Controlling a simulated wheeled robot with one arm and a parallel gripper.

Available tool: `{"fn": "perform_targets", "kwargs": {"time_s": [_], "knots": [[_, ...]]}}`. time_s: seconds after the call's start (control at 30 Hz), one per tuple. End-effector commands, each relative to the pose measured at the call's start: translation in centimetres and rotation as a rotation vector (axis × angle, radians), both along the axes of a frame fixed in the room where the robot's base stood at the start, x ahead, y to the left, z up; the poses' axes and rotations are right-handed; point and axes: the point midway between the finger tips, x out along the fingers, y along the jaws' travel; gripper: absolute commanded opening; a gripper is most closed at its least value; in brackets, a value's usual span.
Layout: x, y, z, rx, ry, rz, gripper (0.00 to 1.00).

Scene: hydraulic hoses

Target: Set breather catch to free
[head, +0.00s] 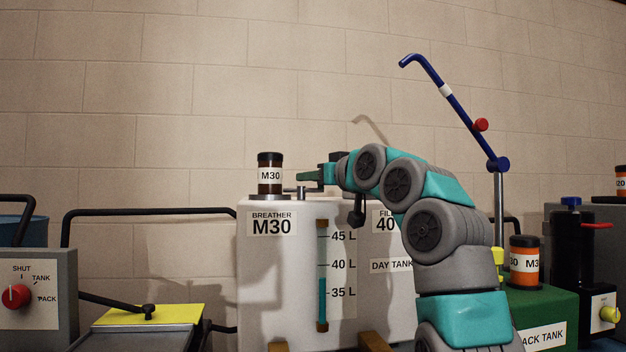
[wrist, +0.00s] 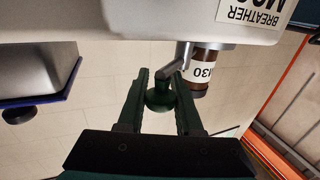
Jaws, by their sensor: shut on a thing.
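The breather (head: 269,175), a brown jar with a dark cap and an M30 label, stands on top of the white day tank (head: 290,262). It also shows in the wrist view (wrist: 206,72), where the scene appears upside down. Beside the breather is its catch, a grey lever (wrist: 179,58) with a green knob (wrist: 160,97) at its end. My gripper (wrist: 161,79) has one finger on each side of the knob and is shut on it. In the head view my gripper (head: 308,176) is just right of the breather; the knob is hard to make out there.
A green pack tank (head: 545,310) with an orange jar (head: 525,262) and a blue crane-like arm (head: 455,105) are at right. The wall above the breather is clear.

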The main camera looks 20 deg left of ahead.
Motion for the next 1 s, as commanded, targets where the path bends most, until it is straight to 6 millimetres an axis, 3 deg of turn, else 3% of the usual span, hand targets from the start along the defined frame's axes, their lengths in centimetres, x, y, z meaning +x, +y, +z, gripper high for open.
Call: {"fn": "perform_targets", "kwargs": {"time_s": [1.0], "knots": [[-0.20, -0.22, 0.20, 0.003, -0.005, -0.094, 0.00]]}}
